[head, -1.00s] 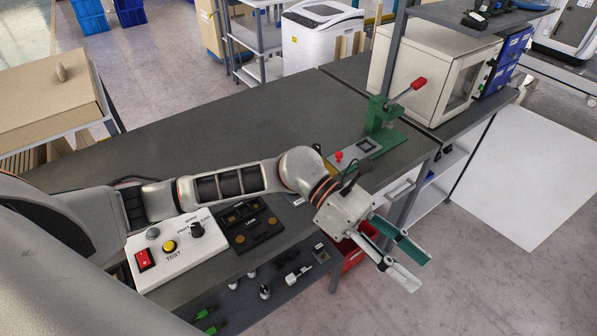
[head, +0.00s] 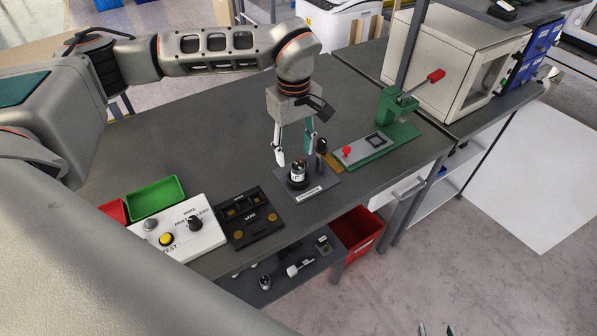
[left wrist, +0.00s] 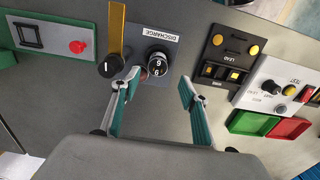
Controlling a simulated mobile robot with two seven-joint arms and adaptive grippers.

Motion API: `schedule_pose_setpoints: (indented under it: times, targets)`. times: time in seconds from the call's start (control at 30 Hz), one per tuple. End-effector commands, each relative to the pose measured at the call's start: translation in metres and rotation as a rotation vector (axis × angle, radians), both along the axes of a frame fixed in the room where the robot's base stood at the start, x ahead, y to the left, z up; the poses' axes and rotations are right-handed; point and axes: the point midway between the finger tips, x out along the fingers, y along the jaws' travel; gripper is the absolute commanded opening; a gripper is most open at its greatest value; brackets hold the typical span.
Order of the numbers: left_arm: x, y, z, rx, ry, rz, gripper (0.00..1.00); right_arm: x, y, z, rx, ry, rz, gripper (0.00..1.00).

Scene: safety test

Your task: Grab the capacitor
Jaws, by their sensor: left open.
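The capacitor (head: 297,176), a short dark cylinder with white markings, stands upright on a grey plate labelled DISCHARGE. It also shows in the left wrist view (left wrist: 156,62). My left gripper (head: 296,157) points down over the plate, its fingers spread and empty. In the left wrist view the capacitor lies just beyond the space between the fingertips (left wrist: 158,88); I see no contact. Only the tips of my right gripper (head: 436,330) show at the bottom edge of the head view, apart from each other, away from the bench.
A black-ended yellow bar (left wrist: 115,35) stands close beside the capacitor. A green press (head: 385,130) is to the right. A black LEAD fixture (head: 250,217), a white test box (head: 180,240), and green (head: 155,198) and red (head: 113,211) trays are to the left.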

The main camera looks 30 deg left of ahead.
Motion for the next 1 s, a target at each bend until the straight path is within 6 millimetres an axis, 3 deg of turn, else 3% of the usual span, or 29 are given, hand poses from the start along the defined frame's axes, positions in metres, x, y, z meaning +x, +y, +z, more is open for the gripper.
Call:
schedule_pose_setpoints:
  times: [0.4,0.73,0.9,1.0]
  targets:
    - [0.0,-0.009,-0.049,-0.003,0.002,0.002,0.44,-0.001,0.0,0.005,0.0,0.002,0.001,0.4]
    - [0.001,-0.009,-0.055,-0.004,0.0,0.0,0.44,-0.001,0.0,0.006,0.0,0.002,0.001,0.4]
    - [0.001,-0.009,-0.055,-0.004,0.0,0.0,0.02,-0.001,0.0,0.006,0.0,0.002,0.001,0.4]
    - [0.001,-0.009,-0.055,-0.004,0.0,0.001,0.02,-0.001,0.0,0.006,0.0,0.002,0.001,0.4]
